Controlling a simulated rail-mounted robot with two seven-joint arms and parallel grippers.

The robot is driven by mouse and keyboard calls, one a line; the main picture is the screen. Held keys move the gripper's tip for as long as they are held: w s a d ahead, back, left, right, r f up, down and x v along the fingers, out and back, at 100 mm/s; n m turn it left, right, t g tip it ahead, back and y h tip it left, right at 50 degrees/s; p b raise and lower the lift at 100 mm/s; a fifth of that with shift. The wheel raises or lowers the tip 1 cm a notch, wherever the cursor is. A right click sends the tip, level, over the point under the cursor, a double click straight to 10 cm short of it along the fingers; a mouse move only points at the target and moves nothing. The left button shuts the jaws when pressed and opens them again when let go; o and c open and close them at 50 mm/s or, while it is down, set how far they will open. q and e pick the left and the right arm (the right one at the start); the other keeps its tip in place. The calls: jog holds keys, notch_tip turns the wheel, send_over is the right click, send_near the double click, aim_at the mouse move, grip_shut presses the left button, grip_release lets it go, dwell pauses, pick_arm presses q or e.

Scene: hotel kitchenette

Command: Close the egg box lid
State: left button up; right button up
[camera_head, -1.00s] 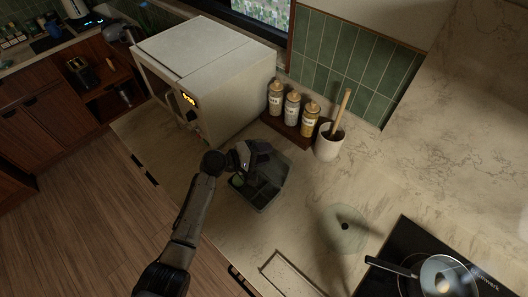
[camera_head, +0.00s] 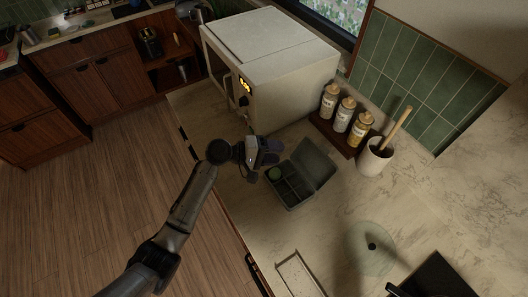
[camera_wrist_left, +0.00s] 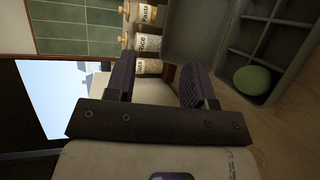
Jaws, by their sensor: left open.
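The egg box (camera_head: 292,190) is a dark grey-green box with compartments, sitting on the counter. Its lid (camera_head: 314,163) stands open, tilted back on the side towards the spice jars. One green egg (camera_head: 275,174) lies in a corner compartment; it also shows in the left wrist view (camera_wrist_left: 253,80). My left gripper (camera_head: 272,152) is open and empty, beside the box at its left end near the lid. In the left wrist view the gripper's fingers (camera_wrist_left: 158,78) are apart, with the box and lid to their right. My right gripper is not in view.
A white microwave (camera_head: 272,65) stands behind and left of the box. A rack of several jars (camera_head: 344,115) and a utensil pot (camera_head: 375,157) are behind the box. A glass lid (camera_head: 372,250) lies to the right.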

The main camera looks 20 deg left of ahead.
pick_arm(q)
jog(key=shift+v, duration=1.7)
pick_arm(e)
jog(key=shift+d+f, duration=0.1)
